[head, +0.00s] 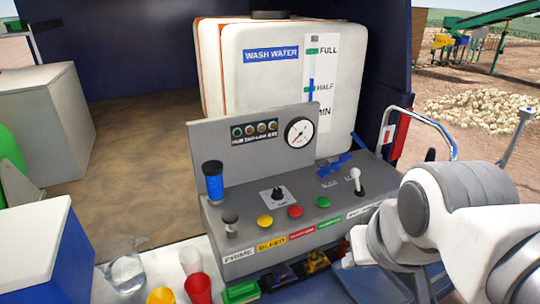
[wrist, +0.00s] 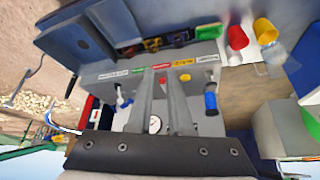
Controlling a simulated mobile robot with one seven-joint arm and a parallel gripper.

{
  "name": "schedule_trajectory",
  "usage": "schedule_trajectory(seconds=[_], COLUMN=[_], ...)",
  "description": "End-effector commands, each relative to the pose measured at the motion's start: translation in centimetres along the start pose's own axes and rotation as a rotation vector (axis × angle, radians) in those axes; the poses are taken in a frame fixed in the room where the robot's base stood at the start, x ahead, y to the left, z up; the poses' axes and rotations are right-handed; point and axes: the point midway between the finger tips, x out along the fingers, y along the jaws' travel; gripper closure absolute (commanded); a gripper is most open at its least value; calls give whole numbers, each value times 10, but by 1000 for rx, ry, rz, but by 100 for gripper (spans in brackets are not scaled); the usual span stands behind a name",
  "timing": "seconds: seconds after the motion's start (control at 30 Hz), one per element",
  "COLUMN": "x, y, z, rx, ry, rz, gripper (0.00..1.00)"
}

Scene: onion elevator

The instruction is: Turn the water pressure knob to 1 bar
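The grey control panel (head: 330,205) stands in front of the wash water tank, with a round white pressure gauge (head: 299,132) on its upright back. A black knob (head: 275,194) sits on a pale plate on the sloped top. A blue ribbed knob with a black cap (head: 212,182) stands at the panel's left; it also shows in the inverted wrist view (wrist: 210,100). I cannot read which knob is for water pressure. My gripper (wrist: 161,72) is open and empty, its two fingers apart over the panel. They hide part of it, and the black knob is not clear there.
Yellow, red and green buttons (head: 295,211) line the panel front. A white lever (head: 356,181) and blue valve (head: 335,165) stand at its right. Cups (head: 198,288) and a clear jug (head: 127,272) are at front left. The wash water tank (head: 270,70) stands behind.

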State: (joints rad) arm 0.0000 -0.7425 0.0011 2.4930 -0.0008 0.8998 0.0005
Motion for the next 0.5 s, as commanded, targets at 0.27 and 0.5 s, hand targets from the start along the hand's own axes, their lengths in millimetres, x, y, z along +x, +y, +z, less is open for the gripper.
schedule_trajectory(seconds=[0.27, 0.5], x=[6, 32], y=[-5, -17], z=[-64, -142], rx=[-33, -72], ry=[-23, -43], rz=[23, 33], gripper=[30, 29])
